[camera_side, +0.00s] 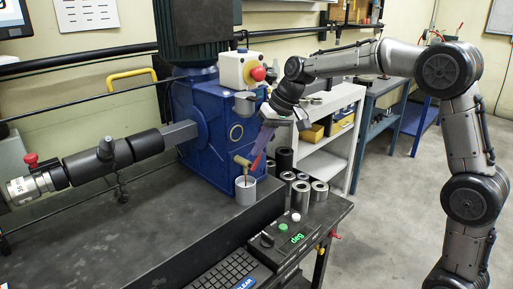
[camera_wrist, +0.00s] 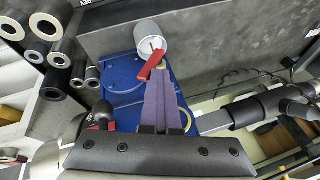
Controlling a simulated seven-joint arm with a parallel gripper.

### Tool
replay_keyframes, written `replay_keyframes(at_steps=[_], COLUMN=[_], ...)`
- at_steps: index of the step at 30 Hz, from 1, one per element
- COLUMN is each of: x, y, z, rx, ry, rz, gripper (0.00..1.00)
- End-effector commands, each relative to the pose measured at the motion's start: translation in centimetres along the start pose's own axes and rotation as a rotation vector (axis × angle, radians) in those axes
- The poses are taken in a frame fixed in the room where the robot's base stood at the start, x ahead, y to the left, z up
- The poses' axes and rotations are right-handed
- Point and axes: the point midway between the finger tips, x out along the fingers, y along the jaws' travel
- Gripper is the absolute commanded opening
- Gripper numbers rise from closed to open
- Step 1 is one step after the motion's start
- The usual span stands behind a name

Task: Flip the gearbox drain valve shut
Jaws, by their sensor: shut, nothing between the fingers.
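The blue gearbox (camera_side: 205,130) stands on the bench, and its blue housing also shows in the wrist view (camera_wrist: 122,75). A brass drain valve (camera_side: 241,160) sticks out low on its front. The valve's red lever (camera_side: 257,162) slants up from the valve toward my fingers; it also shows in the wrist view (camera_wrist: 151,66). A grey cup (camera_side: 246,192) stands under the valve, with a thin dark line running down into it. My gripper (camera_side: 264,146) is shut and empty, its fingertips at the lever's upper end. I cannot tell whether they touch it.
Several metal cylinders (camera_side: 320,191) stand right of the cup. A black control box (camera_side: 285,237) and keyboard (camera_side: 228,272) lie in front. A torque shaft (camera_side: 110,155) runs left. Bench top at left is clear.

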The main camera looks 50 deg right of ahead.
Motion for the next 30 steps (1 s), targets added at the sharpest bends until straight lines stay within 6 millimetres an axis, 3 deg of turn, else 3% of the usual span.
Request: replay_keyframes(at_steps=[20, 30], x=[1.2, 1.0], y=[4.0, 3.8], z=[-0.4, -0.5], rx=[0.238, 0.237], ry=[-0.124, -0.126], rz=[-0.559, -0.569], gripper=[0.00, 0.00])
